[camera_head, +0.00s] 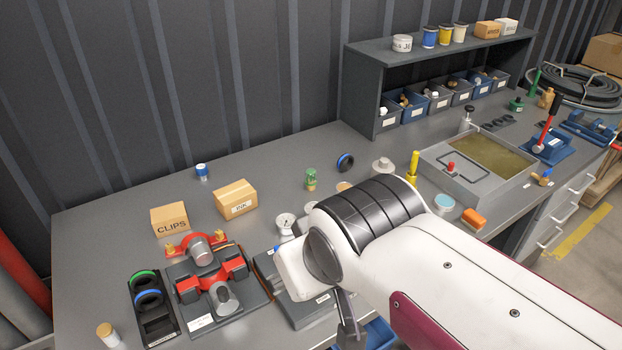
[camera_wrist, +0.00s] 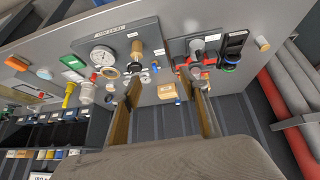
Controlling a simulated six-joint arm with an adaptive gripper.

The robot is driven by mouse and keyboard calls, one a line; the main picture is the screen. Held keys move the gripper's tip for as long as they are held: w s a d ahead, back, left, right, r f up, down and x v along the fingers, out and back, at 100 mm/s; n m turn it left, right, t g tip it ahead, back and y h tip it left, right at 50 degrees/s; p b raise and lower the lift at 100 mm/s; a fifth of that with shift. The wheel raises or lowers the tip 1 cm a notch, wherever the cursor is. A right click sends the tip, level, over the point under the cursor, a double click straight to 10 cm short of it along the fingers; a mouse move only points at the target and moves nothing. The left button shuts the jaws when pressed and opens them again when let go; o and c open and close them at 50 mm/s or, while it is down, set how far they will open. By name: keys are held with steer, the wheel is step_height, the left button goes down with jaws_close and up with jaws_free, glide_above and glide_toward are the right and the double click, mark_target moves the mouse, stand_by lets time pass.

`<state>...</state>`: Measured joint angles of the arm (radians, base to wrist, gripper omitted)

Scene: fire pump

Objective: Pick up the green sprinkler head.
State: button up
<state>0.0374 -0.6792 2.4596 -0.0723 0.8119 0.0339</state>
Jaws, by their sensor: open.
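The green sprinkler head (camera_head: 311,179) stands upright on the grey bench, with a green upper part and a brass-coloured base. It is behind the gauge in the head view, with clear bench around it. I cannot make it out surely in the wrist view. My gripper (camera_wrist: 165,92) is open, its two fingers wide apart and pointing at the bench. A cardboard box (camera_wrist: 167,91) shows between the fingers from this viewpoint, and I see nothing held. In the head view my arm hides most of the gripper.
Near the sprinkler head are a black and blue ring (camera_head: 345,162), a pressure gauge (camera_head: 285,222) and a cardboard box (camera_head: 236,200). A red-clamped fixture (camera_head: 211,285) stands at the front left. A shelf (camera_head: 440,48) with bins is at the back right. The bench's back left is mostly free.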

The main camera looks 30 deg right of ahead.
steer(key=w+d+r+t+h, duration=0.2)
steer(key=w+d+r, duration=0.1)
steer(key=w+d, duration=0.55)
steer(key=w+d+r+t+h, duration=0.2)
steer(key=w+d+r, duration=0.3)
steer(key=w, duration=0.7)
steer(key=n+t+y, duration=0.3)
steer(key=n+y, duration=0.2)
steer(key=y, duration=0.2)
glide_above(316, 176)
steer(key=s+d, duration=0.1)
steer(key=d, duration=0.1)
step_height(316, 176, down, 18)
steer(key=s+f+y, duration=0.1)
steer(key=f, duration=0.1)
steer(key=s+f+y, duration=0.1)
steer(key=f, duration=0.1)
steer(key=f+g+y, duration=0.1)
steer(key=f, duration=0.1)
steer(key=shift+s+d+f, duration=0.1)
steer(key=shift+s+d, duration=0.15)
steer(key=shift+s, duration=0.15)
steer(key=shift+s+f+n+y, duration=0.3)
steer(key=shift+s+f, duration=0.1)
steer(key=shift+f, duration=0.2)
steer(key=shift+w+a, duration=0.1)
steer(key=shift+x, duration=1.2)
